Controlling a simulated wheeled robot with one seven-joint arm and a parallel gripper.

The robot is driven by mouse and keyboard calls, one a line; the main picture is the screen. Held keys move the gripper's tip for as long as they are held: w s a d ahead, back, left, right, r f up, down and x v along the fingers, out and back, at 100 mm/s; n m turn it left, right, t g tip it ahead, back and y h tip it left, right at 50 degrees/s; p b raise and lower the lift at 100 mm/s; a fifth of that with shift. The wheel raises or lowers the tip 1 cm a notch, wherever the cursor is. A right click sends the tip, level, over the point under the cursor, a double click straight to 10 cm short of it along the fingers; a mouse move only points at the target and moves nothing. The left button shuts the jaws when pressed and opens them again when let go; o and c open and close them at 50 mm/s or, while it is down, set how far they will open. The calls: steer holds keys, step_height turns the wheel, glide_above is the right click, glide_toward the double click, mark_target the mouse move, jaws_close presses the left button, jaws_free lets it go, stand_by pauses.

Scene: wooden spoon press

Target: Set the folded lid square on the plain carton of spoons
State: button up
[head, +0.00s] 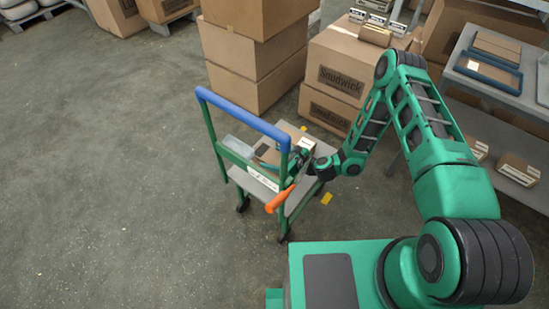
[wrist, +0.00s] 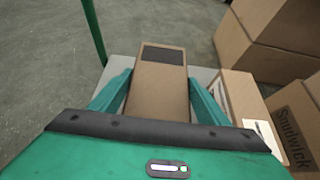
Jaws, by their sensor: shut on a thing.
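My gripper (wrist: 160,100) is shut on a brown cardboard piece with a dark panel (wrist: 156,85) at its far end, one finger on each side. In the head view my gripper (head: 293,158) is small, over the trolley, partly behind the trolley's frame. I cannot tell whether the held piece is the folded lid alone or whether a carton is under it. A brown carton with a white label (wrist: 236,92) stands to the right of the held piece. It also shows on the trolley in the head view (head: 291,131).
The trolley (head: 301,196) has a blue push bar (head: 243,115) and an orange handle (head: 280,200). A clear bin (head: 237,146) is at its left side. Stacked large cartons (head: 254,55) stand behind it, and shelving (head: 496,65) is at the right. The floor at left is clear.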

steer(key=o, duration=1)
steer(key=shift+o, duration=0.2)
steer(key=shift+r, duration=0.5)
steer(key=v, duration=1.2)
steer(key=shift+r, duration=0.15)
